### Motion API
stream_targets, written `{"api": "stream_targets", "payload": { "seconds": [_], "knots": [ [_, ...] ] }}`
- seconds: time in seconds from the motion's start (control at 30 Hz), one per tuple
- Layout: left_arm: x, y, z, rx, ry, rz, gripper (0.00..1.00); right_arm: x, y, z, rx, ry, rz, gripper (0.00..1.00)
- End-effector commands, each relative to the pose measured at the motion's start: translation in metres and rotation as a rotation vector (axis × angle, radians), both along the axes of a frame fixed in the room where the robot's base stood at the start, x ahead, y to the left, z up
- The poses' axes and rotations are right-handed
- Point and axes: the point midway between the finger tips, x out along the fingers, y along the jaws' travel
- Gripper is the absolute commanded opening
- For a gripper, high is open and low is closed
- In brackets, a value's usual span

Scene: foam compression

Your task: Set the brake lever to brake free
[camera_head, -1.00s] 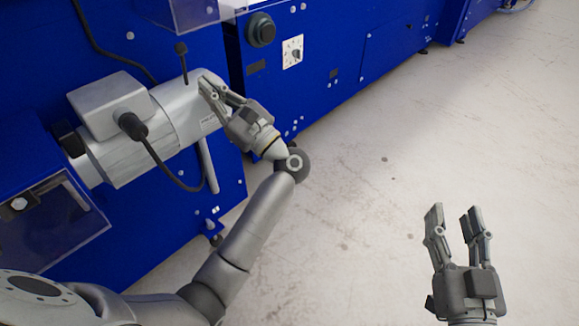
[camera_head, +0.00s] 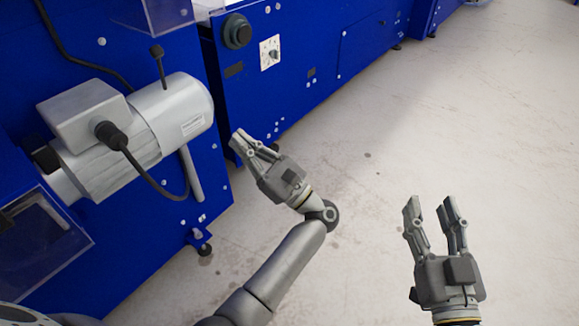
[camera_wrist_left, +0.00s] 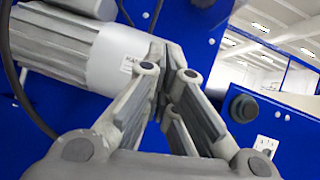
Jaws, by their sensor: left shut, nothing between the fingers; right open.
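The brake lever (camera_head: 159,68) is a thin dark rod with a black knob. It stands nearly upright, leaning slightly left, on top of the grey cylindrical motor (camera_head: 180,108) in the head view. My left gripper (camera_head: 240,140) is shut and empty, to the right of the motor's end and apart from the lever. In the left wrist view its closed fingers (camera_wrist_left: 165,65) appear in front of the motor (camera_wrist_left: 85,50); I cannot clearly make out the lever there. My right gripper (camera_head: 431,207) is open and empty above the floor at the right.
A grey box (camera_head: 85,113) with a black cable sits on the motor's side. Blue machine cabinets (camera_head: 300,75) stand behind, with a round black knob (camera_head: 237,31) and a white dial plate (camera_head: 270,53). The pale floor (camera_head: 420,130) is open at the right.

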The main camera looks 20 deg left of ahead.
Motion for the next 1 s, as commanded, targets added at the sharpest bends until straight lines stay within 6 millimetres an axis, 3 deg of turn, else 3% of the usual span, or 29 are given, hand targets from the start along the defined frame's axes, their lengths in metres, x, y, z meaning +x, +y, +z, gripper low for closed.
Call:
{"api": "stream_targets", "payload": {
  "seconds": [0.03, 0.43, 0.77, 1.0],
  "knots": [
    [0.005, 0.001, 0.013, 0.042, 0.056, -0.003, 0.0, 0.0, 0.0, 0.02, 0.001, -0.003, 0.0, 0.45],
    [0.04, -0.024, 0.019, 0.342, 0.458, -0.042, 0.0, 0.0, 0.0, 0.076, 0.0, -0.002, 0.0, 0.45],
    [0.059, -0.048, 0.001, 0.61, 0.779, -0.072, 0.0, 0.0, 0.0, 0.122, 0.0, -0.002, 0.0, 0.45],
    [0.063, -0.064, -0.024, 0.818, 1.005, -0.098, 0.0, 0.0, 0.0, 0.155, 0.0, -0.002, 0.0, 0.45]
  ]
}}
